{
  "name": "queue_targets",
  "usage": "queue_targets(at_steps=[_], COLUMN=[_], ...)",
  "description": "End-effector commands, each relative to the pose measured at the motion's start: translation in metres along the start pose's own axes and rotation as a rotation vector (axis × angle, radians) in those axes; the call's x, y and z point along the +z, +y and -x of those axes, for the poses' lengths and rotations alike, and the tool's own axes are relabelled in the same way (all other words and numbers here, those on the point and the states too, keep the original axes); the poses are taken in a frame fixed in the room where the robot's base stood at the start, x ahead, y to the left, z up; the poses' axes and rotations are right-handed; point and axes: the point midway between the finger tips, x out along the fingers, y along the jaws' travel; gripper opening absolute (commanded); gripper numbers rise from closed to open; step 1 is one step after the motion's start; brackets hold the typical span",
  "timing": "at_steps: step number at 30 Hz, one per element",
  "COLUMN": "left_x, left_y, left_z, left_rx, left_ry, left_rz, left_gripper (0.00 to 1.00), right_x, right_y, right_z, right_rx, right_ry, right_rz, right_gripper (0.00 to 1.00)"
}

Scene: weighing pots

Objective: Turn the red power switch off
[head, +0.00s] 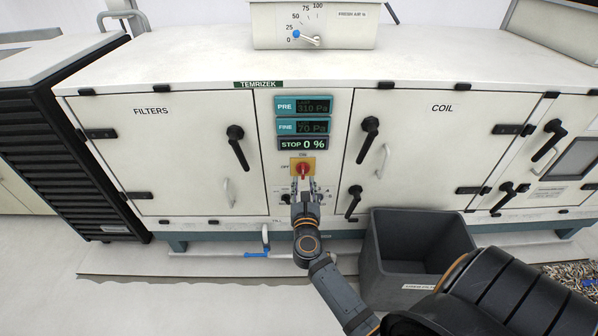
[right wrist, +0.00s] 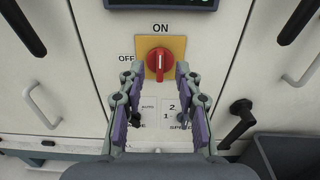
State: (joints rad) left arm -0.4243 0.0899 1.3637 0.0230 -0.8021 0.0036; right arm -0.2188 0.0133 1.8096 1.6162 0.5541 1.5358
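The red power switch (head: 303,169) is a round red knob on a yellow plate (head: 294,160) in the middle of the cabinet front. In the right wrist view the red knob (right wrist: 160,64) has its grip bar upright, in line with the ON label (right wrist: 160,28); the OFF label (right wrist: 126,58) is at its left. My right gripper (head: 303,184) is just in front of and below the switch. In the right wrist view its two fingers (right wrist: 160,78) are spread on either side of the knob's lower part; I cannot tell whether they touch it. My left gripper is not in view.
Displays above the switch show PRE 310 Pa, FINE 70 Pa and STOP 0 % (head: 303,143). Black door handles (head: 238,147) flank the panel. Smaller selectors sit below the switch, behind my fingers. A grey bin (head: 375,262) stands on the floor at the right.

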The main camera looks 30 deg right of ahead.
Motion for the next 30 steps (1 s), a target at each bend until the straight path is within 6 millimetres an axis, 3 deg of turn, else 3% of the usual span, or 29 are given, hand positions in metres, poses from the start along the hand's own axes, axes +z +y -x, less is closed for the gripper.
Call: queue_targets(at_steps=[3, 9, 20, 28, 30], left_x=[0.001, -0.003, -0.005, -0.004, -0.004], left_y=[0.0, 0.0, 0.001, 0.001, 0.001], left_z=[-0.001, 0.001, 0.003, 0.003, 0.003], left_rx=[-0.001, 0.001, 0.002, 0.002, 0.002], left_ry=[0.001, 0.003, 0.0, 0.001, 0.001], left_rz=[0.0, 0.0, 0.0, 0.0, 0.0], left_gripper=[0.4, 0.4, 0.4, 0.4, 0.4], right_x=[0.001, 0.0, -0.001, -0.001, -0.001], right_y=[0.0, 0.0, 0.0, 0.0, 0.0], right_z=[-0.028, -0.06, -0.069, -0.069, -0.069], right_rx=[0.001, 0.0, 0.0, 0.0, 0.0], right_ry=[-0.004, -0.001, 0.001, 0.001, 0.001], right_rz=[0.004, 0.003, 0.003, 0.003, 0.003], right_gripper=[0.34, 0.34, 0.34, 0.01, 0.0])
